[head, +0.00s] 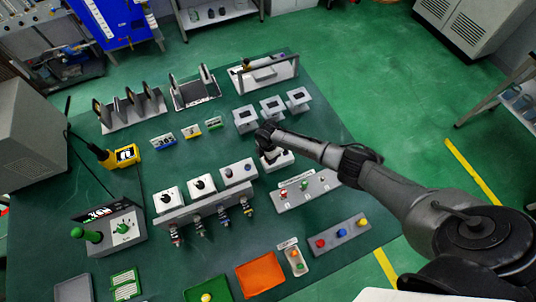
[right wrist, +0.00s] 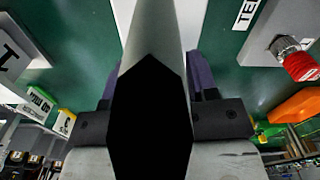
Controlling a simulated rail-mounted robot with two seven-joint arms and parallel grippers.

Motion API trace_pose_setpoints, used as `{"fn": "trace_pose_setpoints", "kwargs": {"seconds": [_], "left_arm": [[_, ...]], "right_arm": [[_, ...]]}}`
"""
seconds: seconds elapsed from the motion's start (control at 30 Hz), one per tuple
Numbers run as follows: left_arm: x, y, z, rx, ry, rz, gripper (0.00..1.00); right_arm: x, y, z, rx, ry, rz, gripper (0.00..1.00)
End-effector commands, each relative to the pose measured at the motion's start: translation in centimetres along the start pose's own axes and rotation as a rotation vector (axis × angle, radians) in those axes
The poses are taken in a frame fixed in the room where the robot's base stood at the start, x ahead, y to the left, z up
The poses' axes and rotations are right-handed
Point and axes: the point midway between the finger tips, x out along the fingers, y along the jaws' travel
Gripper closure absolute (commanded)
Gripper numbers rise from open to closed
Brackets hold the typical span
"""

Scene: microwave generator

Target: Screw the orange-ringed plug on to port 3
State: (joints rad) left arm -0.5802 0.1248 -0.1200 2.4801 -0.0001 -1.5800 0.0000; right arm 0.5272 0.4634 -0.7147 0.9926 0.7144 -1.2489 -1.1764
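My right gripper (head: 266,138) is low over the white box at the right end of a row of boxes (head: 238,172) in the head view. Its fingertips are hard to make out there. In the right wrist view a wide grey and black shape (right wrist: 150,110) fills the middle between the dark finger parts and hides the tips. I cannot tell whether it is a held thing. Several small plugs (head: 199,227) hang along the front of the grey rack (head: 205,208). Their ring colours and the port numbers are too small to read. My left gripper is out of view.
A panel with a red knob (head: 283,195) is right of the row; a red knob (right wrist: 298,62) also shows in the right wrist view. Several white stands (head: 272,107) are behind my gripper. A button bar (head: 343,234) and an orange tray (head: 261,274) are nearer the front.

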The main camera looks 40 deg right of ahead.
Motion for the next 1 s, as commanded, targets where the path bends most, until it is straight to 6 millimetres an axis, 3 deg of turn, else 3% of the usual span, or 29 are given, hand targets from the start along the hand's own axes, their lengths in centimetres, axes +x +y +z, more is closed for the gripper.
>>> {"fn": "trace_pose_setpoints", "kwargs": {"seconds": [0.23,0.37,0.8,1.0], "left_arm": [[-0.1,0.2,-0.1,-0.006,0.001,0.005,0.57],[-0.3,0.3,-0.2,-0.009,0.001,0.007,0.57],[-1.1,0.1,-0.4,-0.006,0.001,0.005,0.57],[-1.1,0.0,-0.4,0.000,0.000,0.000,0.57]], "right_arm": [[-0.2,0.0,0.0,0.000,0.000,0.000,0.47],[-1.5,0.1,0.0,0.000,0.001,0.002,0.47],[-9.7,0.1,0.0,-0.001,0.000,0.003,0.47],[-12.4,0.1,0.0,0.000,0.001,0.002,0.47]]}}
